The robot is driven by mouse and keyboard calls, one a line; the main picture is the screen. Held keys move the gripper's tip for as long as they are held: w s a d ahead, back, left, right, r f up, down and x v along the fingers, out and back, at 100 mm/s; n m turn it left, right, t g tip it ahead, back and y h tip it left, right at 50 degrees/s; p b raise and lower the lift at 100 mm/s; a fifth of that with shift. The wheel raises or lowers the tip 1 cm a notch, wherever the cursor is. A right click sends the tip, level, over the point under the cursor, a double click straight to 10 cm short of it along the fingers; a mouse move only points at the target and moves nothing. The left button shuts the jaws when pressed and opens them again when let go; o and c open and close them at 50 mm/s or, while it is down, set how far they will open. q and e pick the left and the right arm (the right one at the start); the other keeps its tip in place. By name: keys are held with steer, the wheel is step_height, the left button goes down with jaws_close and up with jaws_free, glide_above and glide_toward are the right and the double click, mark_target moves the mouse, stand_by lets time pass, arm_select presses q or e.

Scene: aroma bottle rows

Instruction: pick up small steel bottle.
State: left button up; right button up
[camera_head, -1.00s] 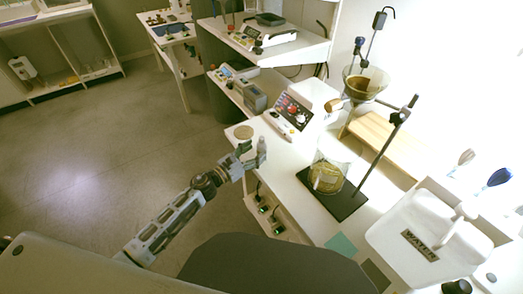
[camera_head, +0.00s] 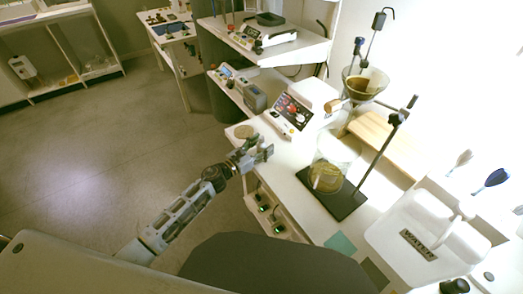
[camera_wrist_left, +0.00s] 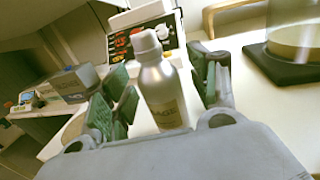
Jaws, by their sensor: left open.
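The small steel bottle (camera_wrist_left: 163,90) stands upright in the left wrist view, silvery with a pale cap and a label low on its body. My left gripper (camera_wrist_left: 163,72) is open, with one green-padded finger on each side of the bottle. Gaps show between the bottle and both fingers. In the head view my left gripper (camera_head: 260,153) is at the near left edge of the white bench and mostly hides the bottle. My right gripper is not in view.
A device with a red-lit panel (camera_head: 291,112) stands behind the bottle. A round tan-topped item (camera_head: 244,131) is close left of the gripper. A glass vessel (camera_head: 327,172) on a black stand base (camera_head: 345,205) is to the right.

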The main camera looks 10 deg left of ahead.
mark_target(262, 137)
arm_select(q)
steer(key=c, duration=1.2)
steer(key=shift+o, duration=0.2)
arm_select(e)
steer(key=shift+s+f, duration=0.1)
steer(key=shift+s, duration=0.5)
arm_select(q)
steer(key=shift+r, duration=0.15)
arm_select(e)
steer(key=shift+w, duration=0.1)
arm_select(q)
steer(key=shift+r, duration=0.4)
steer(key=shift+r+p, duration=0.3)
steer(key=shift+r, duration=0.05)
step_height(262, 137, up, 7)
steer(key=p, duration=0.2)
steer(key=shift+r+p, duration=0.15)
steer(key=shift+p, duration=0.15)
steer(key=shift+r, duration=0.5)
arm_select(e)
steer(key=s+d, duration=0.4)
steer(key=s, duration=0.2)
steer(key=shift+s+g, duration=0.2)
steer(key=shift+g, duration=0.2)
